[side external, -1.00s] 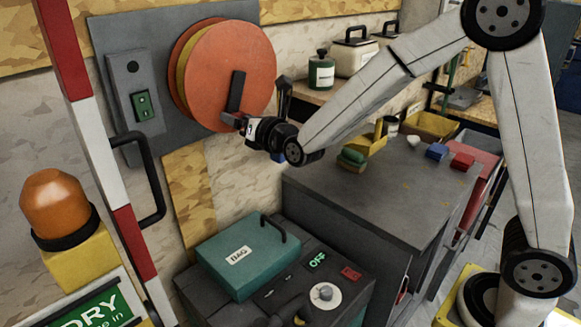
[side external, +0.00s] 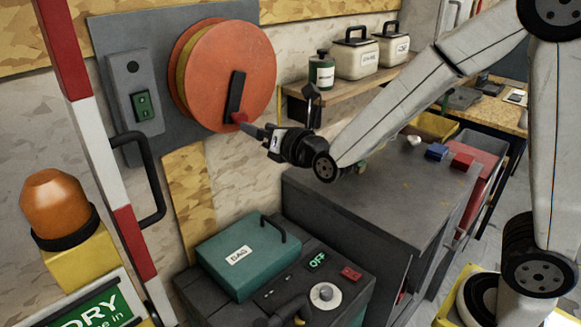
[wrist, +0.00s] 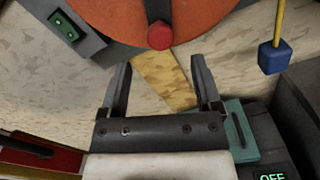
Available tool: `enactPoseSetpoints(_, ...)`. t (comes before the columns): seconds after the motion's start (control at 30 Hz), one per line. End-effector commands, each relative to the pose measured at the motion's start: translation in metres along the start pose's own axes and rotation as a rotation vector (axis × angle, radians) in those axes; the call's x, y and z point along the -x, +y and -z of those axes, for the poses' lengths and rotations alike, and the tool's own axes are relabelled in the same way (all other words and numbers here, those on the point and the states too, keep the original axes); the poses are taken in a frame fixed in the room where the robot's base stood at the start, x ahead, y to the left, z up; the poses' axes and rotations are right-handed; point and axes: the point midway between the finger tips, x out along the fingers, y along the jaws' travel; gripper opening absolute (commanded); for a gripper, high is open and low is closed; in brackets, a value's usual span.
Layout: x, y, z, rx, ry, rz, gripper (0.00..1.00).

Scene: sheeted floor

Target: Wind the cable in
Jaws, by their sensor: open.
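An orange cable reel (side external: 222,68) with a yellowish band between its discs is mounted on a grey wall panel (side external: 112,50). A black crank arm (side external: 234,93) on its face points down, with a red knob (side external: 240,117) at its lower end. The knob also shows in the wrist view (wrist: 160,36), ahead of and between the fingers. My gripper (side external: 258,131) is to the right of the knob and slightly below it, open and empty. In the wrist view its two fingers (wrist: 163,85) are spread wide, apart from the knob.
A blue block (wrist: 272,57) hangs on a yellow line at right in the wrist view. A green switch (side external: 142,104) is left of the reel. Below stand a teal case (side external: 247,256) and a grey cabinet (side external: 370,215). A striped post (side external: 100,130) stands left.

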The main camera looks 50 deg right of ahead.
Motion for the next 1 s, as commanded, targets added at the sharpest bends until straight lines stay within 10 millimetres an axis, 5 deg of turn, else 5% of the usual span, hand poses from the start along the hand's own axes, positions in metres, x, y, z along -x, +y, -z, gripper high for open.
enactPoseSetpoints(0.47, 0.011, 0.000, 0.000, 0.000, 0.000, 0.000, 0.82)
enactPoseSetpoints(0.73, 0.012, 0.005, 0.000, -0.061, -0.003, 0.000, 0.00)
enactPoseSetpoints(1.0, 0.021, 0.028, 0.002, -0.393, -0.023, 0.014, 0.00)
